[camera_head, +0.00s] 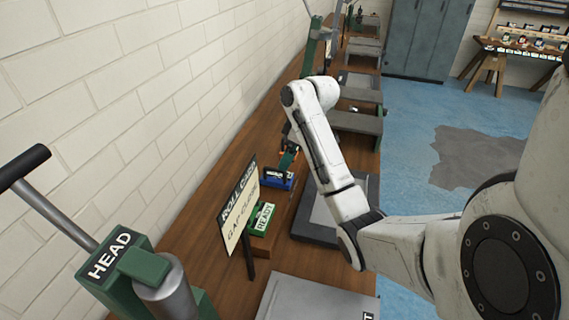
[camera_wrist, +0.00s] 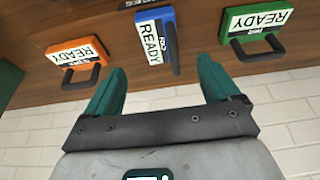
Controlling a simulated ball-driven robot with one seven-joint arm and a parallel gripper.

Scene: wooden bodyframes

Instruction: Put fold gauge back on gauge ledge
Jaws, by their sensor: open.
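Three gauge-like blocks with READY labels show in the wrist view: an orange one (camera_wrist: 75,52), a blue one (camera_wrist: 152,35) and a green one (camera_wrist: 254,24), each with a dark handle. Small print on the blue one is too blurred to read surely, so I cannot tell which is the fold gauge. They are on or against a brown wooden surface (camera_wrist: 105,25); I cannot tell whether it is the gauge ledge. My gripper (camera_wrist: 162,64) is open and empty, its teal fingers apart, with the blue block ahead between them. In the head view the blue block (camera_head: 276,180) is beside the gripper (camera_head: 288,160).
A sign board (camera_head: 240,208) on a post stands by the green block (camera_head: 262,218). A green machine marked HEAD (camera_head: 112,252) with a lever is at the near left. Grey plates (camera_head: 318,298) and more machines line the bench along the white brick wall (camera_head: 110,110). Blue floor lies right.

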